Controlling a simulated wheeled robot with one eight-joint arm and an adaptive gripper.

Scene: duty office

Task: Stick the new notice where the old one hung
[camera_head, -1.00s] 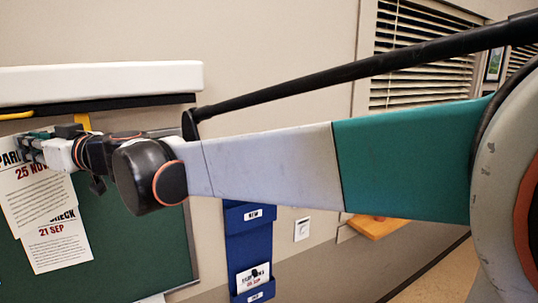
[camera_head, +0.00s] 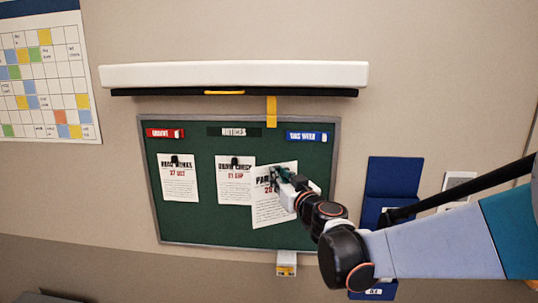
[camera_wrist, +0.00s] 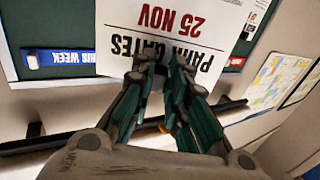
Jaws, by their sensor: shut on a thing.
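My gripper (camera_head: 281,177) is shut on the top edge of the new notice (camera_head: 268,209), a white sheet reading "25 NOV" in the wrist view (camera_wrist: 155,18). The fingertips (camera_wrist: 160,62) pinch it beside its heading. The sheet hangs slightly tilted in front of the green board (camera_head: 225,225), below and left of the blue "this week" label (camera_head: 307,137). Its left edge overlaps the "21 SEP" notice (camera_head: 234,185). I cannot tell whether it touches the board. A "27 OCT" notice (camera_head: 179,183) hangs at the left, under the red label (camera_head: 165,133).
A white housing (camera_head: 235,75) with a black bar and a yellow strap (camera_head: 271,112) runs above the board. A small white box (camera_head: 287,262) sits at the bottom edge. A blue wall holder (camera_head: 392,178) is at the right, partly behind my arm. Board space right of the sheet is bare.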

